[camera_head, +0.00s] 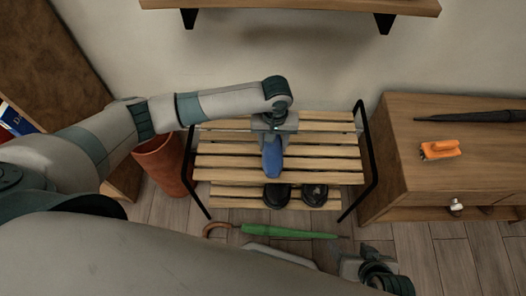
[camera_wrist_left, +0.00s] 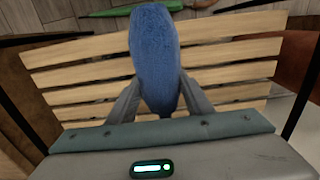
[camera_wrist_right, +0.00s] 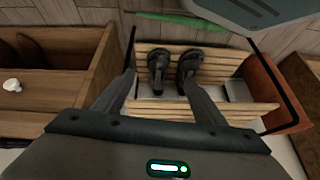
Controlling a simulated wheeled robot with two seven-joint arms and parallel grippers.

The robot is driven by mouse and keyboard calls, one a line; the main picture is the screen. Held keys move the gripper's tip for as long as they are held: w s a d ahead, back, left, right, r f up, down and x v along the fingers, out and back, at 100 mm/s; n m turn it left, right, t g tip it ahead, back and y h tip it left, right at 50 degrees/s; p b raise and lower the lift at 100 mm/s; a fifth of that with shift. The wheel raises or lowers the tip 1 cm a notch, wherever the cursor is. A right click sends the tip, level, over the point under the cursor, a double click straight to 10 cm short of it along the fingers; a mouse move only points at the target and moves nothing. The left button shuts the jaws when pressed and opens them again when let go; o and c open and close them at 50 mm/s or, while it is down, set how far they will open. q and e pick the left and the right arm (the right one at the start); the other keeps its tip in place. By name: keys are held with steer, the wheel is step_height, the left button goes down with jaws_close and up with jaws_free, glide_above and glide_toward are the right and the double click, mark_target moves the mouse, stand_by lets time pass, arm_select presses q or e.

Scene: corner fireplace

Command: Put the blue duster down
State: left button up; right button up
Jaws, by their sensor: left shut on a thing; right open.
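The blue duster (camera_head: 272,156) is in my left gripper (camera_head: 273,135), over the upper shelf of the slatted wooden rack (camera_head: 225,149). In the left wrist view the duster (camera_wrist_left: 154,55) stands between the two fingers, with the slats behind it. My left gripper is shut on it. I cannot tell whether the duster touches the slats. My right gripper (camera_wrist_right: 163,95) is open and empty, low at the front right in the head view, with the rack's lower shelf and a pair of dark shoes beyond its fingers.
Dark shoes (camera_head: 278,195) sit on the lower shelf. A green umbrella (camera_head: 290,231) lies on the floor before the rack. A terracotta pot (camera_head: 160,165) stands left. A wooden cabinet (camera_head: 395,170) at right holds an orange brush (camera_head: 440,149) and a dark folded umbrella (camera_head: 475,116).

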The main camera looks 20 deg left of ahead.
arm_select(q)
steer(key=shift+a+f, duration=0.5)
steer(key=shift+a, duration=0.3)
steer(key=shift+a+f, duration=0.45)
steer(key=shift+a, duration=0.35)
arm_select(e)
steer(key=shift+w+a+t, duration=0.25)
steer(key=shift+a+t, duration=0.05)
arm_select(q)
steer(key=shift+f, duration=0.1)
steer(key=shift+f+b, duration=0.3)
steer(key=shift+f, duration=0.05)
step_height(320, 180, down, 2)
steer(key=shift+f+b, duration=0.1)
steer(key=shift+b, duration=0.2)
steer(key=shift+f, duration=0.45)
arm_select(e)
steer(key=shift+w+a+r+t+y, duration=0.1)
steer(key=shift+a+r+t+y, duration=0.1)
steer(key=shift+a, duration=0.2)
steer(key=shift+a+r+t+y, duration=0.1)
steer(key=shift+a+y, duration=0.1)
steer(key=shift+a, duration=0.2)
steer(key=shift+d, duration=0.1)
